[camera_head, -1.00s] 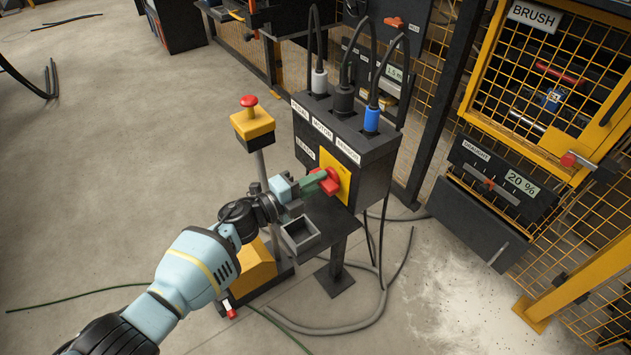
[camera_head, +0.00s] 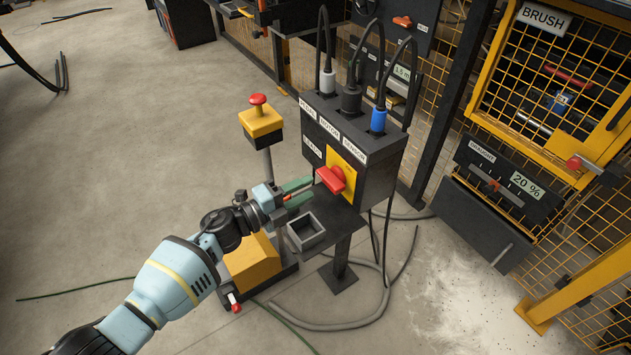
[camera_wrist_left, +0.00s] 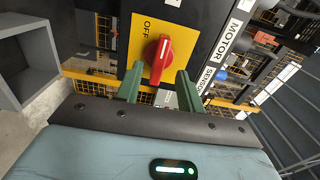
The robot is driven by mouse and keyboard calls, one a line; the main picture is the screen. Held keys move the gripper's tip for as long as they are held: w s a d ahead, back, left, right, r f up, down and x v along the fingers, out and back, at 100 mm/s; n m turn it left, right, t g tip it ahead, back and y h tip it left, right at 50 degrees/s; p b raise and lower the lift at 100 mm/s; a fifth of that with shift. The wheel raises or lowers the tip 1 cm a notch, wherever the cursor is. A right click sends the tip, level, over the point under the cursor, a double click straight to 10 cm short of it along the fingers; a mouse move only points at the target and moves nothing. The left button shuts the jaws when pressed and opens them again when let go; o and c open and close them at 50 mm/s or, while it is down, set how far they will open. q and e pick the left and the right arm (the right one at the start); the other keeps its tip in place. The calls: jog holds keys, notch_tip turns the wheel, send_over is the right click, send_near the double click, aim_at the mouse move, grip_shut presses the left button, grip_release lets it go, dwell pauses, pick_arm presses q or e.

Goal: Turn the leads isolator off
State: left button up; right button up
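The leads isolator is a red rotary handle (camera_head: 331,179) on a yellow plate (camera_head: 347,172), on the front of a dark box (camera_head: 372,180). The handle lies roughly level across the plate. In the left wrist view the handle (camera_wrist_left: 158,62) shows between and beyond the fingertips, its white mark toward the end near the OFF lettering (camera_wrist_left: 146,27). My left gripper (camera_head: 302,192) has green fingers, open and empty, just short of the handle. They also show apart in the left wrist view (camera_wrist_left: 158,84). My right gripper is not in view.
Three plugs (camera_head: 350,98) with cables stand on top of the box. A small grey open tray (camera_head: 306,231) sits below my left gripper. Cables (camera_head: 345,327) lie on the floor.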

pick_arm(q)
jog(key=shift+v, duration=1.2)
